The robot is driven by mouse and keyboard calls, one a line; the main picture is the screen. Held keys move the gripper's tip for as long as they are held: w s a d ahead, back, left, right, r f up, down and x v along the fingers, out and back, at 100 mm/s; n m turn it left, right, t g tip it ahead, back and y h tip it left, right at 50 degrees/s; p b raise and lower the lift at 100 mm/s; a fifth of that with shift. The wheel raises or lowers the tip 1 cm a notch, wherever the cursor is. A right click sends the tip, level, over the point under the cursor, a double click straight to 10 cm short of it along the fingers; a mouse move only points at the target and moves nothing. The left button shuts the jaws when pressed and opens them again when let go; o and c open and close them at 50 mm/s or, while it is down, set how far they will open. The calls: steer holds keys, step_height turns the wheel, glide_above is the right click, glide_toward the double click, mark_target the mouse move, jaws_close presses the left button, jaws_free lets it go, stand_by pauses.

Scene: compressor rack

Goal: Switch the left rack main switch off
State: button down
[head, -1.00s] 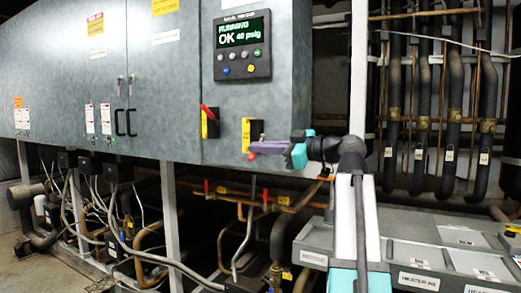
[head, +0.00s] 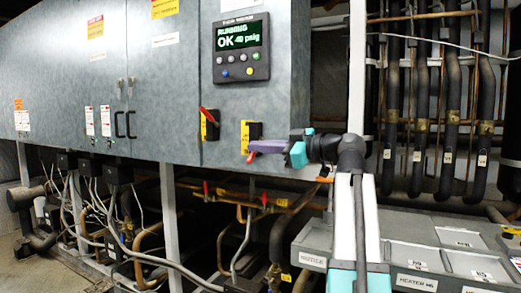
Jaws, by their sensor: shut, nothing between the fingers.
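The right switch (head: 251,131) is partly hidden behind my gripper, with a bit of red showing just below the fingertips. My gripper (head: 254,149) has purple fingers, is shut and empty, and reaches in from the right at the lower edge of the right switch. Whether it touches that switch I cannot tell.
A control panel (head: 241,48) above the switches reads "RUNNING OK 40 psig". Pipes and cables crowd the space under the cabinet. Grey labelled bins (head: 417,283) stand at the lower right. The cabinet front between the two switches is clear.

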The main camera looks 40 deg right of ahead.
steer(key=a+r+v, duration=0.1)
steer(key=r+v, duration=0.1)
steer(key=v, duration=0.8)
steer(key=shift+s+p, duration=0.45)
steer(key=shift+s, duration=0.1)
steer(key=shift+f, duration=0.1)
